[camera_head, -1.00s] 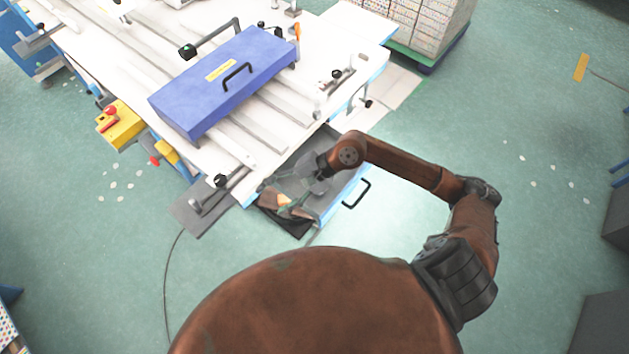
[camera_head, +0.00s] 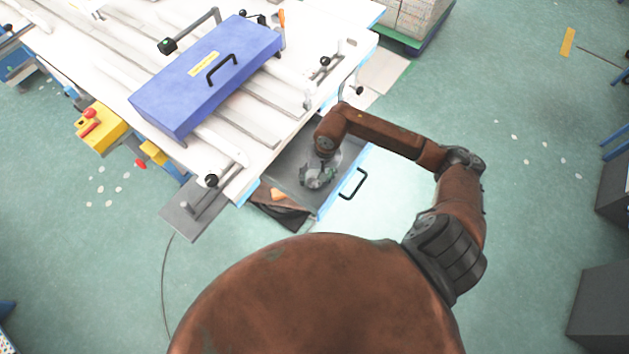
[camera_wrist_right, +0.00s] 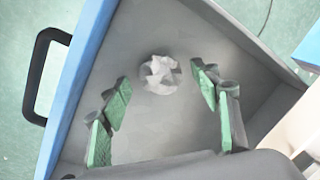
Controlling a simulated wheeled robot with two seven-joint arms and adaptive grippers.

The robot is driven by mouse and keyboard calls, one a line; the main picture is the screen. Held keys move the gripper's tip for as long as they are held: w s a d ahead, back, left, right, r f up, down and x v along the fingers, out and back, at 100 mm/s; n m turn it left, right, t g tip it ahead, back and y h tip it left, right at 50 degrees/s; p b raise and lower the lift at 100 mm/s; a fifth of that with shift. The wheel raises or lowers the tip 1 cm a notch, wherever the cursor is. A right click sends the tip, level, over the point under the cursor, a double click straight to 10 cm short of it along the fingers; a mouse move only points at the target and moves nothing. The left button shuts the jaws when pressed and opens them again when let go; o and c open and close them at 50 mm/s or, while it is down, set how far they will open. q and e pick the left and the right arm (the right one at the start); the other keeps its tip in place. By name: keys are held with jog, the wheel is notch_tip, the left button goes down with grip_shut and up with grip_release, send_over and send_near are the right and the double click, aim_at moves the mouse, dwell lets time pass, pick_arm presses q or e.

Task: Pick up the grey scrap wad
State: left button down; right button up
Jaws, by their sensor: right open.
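The grey scrap wad (camera_wrist_right: 160,74) is a crumpled, pale grey lump on the drawer floor in the right wrist view. My right gripper (camera_wrist_right: 160,100) is open, its green-padded fingers wide apart, with the wad ahead and roughly between the fingertip directions. Nothing is between the pads. In the head view my right gripper (camera_head: 318,178) is low over the open drawer (camera_head: 352,165), pointing down. The wad cannot be made out there, hidden by or blurred with the gripper. My left gripper is not in view.
The drawer has a blue front and a black handle (camera_head: 354,184). An orange-brown piece (camera_head: 278,194) lies near the drawer's left end. The white worktable (camera_head: 270,135) with a blue case (camera_head: 205,80) stands above and left. Drawer walls surround the gripper closely.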

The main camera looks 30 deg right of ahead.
jog(key=shift+a+f, duration=0.1)
jog(key=shift+f, duration=0.3)
jog(key=shift+c, duration=0.2)
jog(key=c, duration=0.8)
jog(key=shift+r, duration=0.15)
